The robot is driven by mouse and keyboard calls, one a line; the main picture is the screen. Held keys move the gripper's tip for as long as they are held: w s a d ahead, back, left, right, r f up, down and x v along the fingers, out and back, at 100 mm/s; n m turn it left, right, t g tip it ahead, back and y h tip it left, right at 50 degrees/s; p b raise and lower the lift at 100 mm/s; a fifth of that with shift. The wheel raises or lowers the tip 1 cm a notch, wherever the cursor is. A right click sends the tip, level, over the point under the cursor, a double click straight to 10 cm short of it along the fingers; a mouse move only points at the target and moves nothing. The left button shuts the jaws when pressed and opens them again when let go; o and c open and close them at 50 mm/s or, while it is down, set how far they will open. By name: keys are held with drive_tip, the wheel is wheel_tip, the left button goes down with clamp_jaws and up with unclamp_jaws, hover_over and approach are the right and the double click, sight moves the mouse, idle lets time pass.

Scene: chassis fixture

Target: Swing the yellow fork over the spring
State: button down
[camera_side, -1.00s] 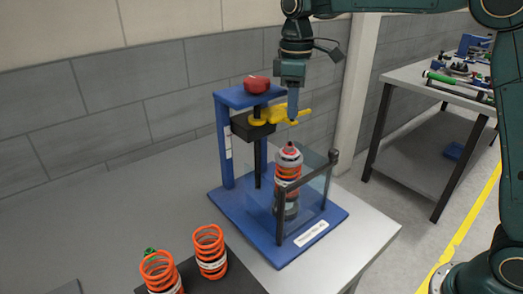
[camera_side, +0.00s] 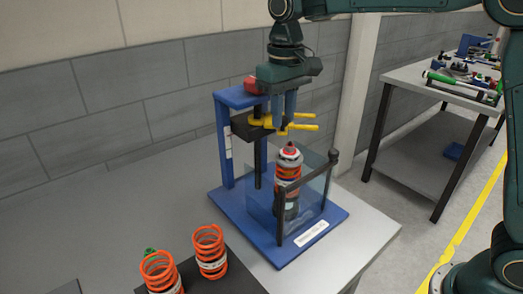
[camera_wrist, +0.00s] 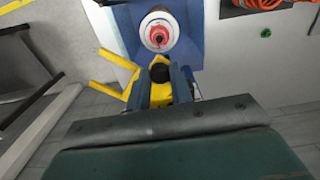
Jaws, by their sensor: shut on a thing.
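The yellow fork (camera_side: 303,115) sits on the blue press frame, above the spring's level, with its two prongs pointing right in the side view. The orange spring (camera_side: 288,172) stands upright around a grey shock absorber with a red tip, inside the press. My gripper (camera_side: 283,122) is shut on the fork near the press column. In the wrist view my fingers (camera_wrist: 158,92) flank the fork's yellow body, and the prongs (camera_wrist: 116,60) reach out to the left. The absorber's top (camera_wrist: 158,32) lies beyond the fork, not between its prongs. The spring is hidden there.
The blue press frame (camera_side: 228,145) has a red knob (camera_side: 252,84) on top. A clear guard (camera_side: 318,185) with a dark post and handle stands in front of the spring. Two loose orange springs (camera_side: 210,252) stand front left. The grey table at left is clear.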

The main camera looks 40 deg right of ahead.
drive_tip(key=w+a+m, duration=0.2)
drive_tip(key=a+m, duration=0.4)
drive_tip(key=m, duration=0.3)
drive_tip(key=shift+w+m, duration=0.15)
drive_tip(key=shift+m, duration=0.15)
drive_tip(key=shift+r, duration=0.1)
drive_tip(key=c, duration=1.2)
unclamp_jaws()
drive_tip(key=shift+c, duration=0.2)
wheel_tip(320, 180, up, 14)
drive_tip(key=shift+f, duration=0.2)
